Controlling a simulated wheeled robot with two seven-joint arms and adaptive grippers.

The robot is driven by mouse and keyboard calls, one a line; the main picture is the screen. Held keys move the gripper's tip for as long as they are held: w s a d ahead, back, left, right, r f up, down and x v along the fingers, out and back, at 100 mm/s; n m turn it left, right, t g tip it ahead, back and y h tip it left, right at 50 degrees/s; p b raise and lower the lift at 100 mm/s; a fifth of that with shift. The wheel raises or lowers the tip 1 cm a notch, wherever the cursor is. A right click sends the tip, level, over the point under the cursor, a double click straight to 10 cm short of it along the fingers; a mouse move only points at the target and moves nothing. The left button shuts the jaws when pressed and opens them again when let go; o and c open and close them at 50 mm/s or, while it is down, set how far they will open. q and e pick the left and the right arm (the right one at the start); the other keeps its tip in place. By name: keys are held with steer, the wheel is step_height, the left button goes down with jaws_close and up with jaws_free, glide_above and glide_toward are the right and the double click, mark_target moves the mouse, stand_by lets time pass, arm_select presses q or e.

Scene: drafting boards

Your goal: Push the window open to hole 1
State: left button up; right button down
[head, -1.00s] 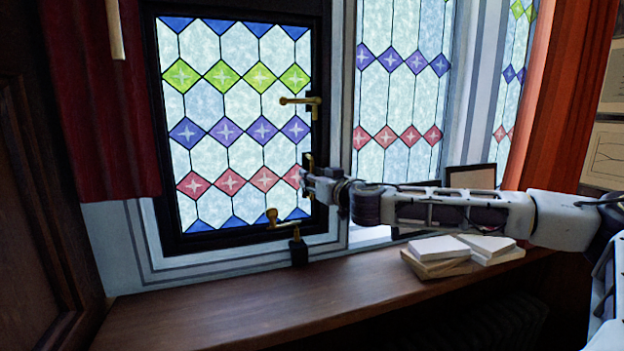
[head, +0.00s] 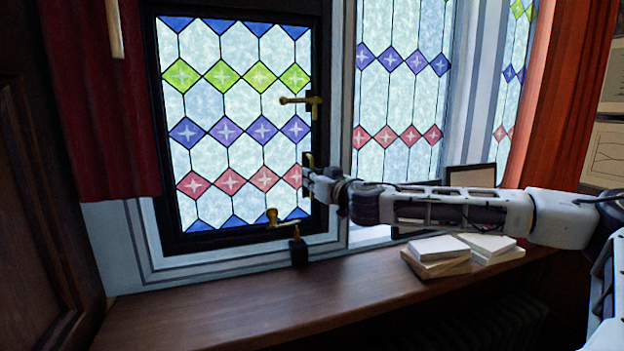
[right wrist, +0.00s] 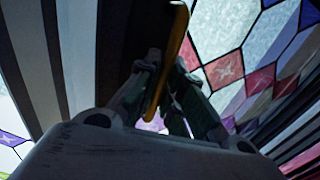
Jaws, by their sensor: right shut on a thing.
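The stained-glass window (head: 160,150) has a dark frame and sits in its surround, seemingly closed. A brass handle (head: 311,160) stands upright on its right edge; it also shows as a yellow bar in the right wrist view (right wrist: 178,28). My right gripper (head: 308,178) reaches in from the right and is shut on this handle, its fingers on both sides of the bar in the right wrist view (right wrist: 163,75). A brass stay (head: 285,222) with a knob lies along the window's bottom edge, by a dark peg block (head: 298,252). Its holes are too small to make out. My left gripper is out of view.
A second brass handle (head: 302,102) sits higher on the window frame. Stacked white-topped blocks (head: 437,248) and a dark picture frame (head: 470,176) are on the right of the wooden sill (head: 230,310). A red curtain (head: 100,120) hangs at left. The sill's left is clear.

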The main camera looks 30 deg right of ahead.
steer(key=shift+w+d, duration=0.1)
steer(key=shift+w+d+f+y+b, duration=0.15)
steer(key=shift+w+d+y+b, duration=0.15)
steer(key=shift+w+b, duration=0.35)
steer(key=shift+w+d+n+y+b, duration=0.2)
steer(key=shift+w+n+y+b, duration=0.35)
steer(key=shift+w, duration=0.3)
steer(key=c, duration=1.5)
jaws_free()
steer(key=shift+a+r, duration=0.1)
steer(key=shift+r, duration=0.1)
